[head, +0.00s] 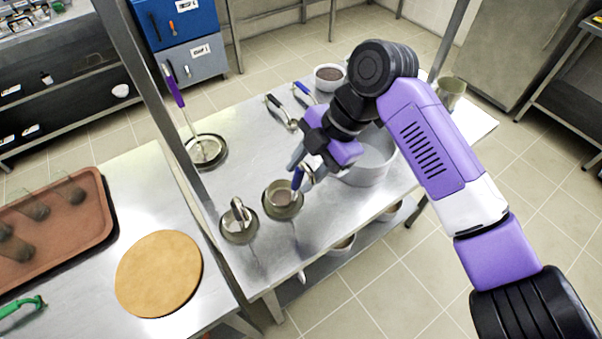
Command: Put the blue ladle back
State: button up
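My gripper (306,166) is low over the front part of the steel table, at a blue handle (297,179). It looks shut on this handle, which I take to be the blue ladle's; the fingers partly hide it. The handle slants down to a small round metal container (282,208) with something brownish inside. I cannot tell whether the ladle's bowl rests in it or hangs just above it. Another utensil with a blue handle (303,89) lies farther back on the table, next to one with a black handle (276,101).
A large pot (372,160) stands behind my arm. A second small metal container (239,224) holds a metal utensil. A purple-handled tool stands on a round lid or dish (206,151). A post (150,90) rises at the table's left edge. A white bowl (329,76) is at the back.

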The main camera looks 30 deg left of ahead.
jog(key=b+v, duration=0.2)
jog(key=v, duration=0.8)
jog(key=shift+r+b, duration=0.3)
jog(key=shift+r, duration=0.05)
jog(key=shift+w+d, duration=0.1)
jog(key=shift+w, duration=0.05)
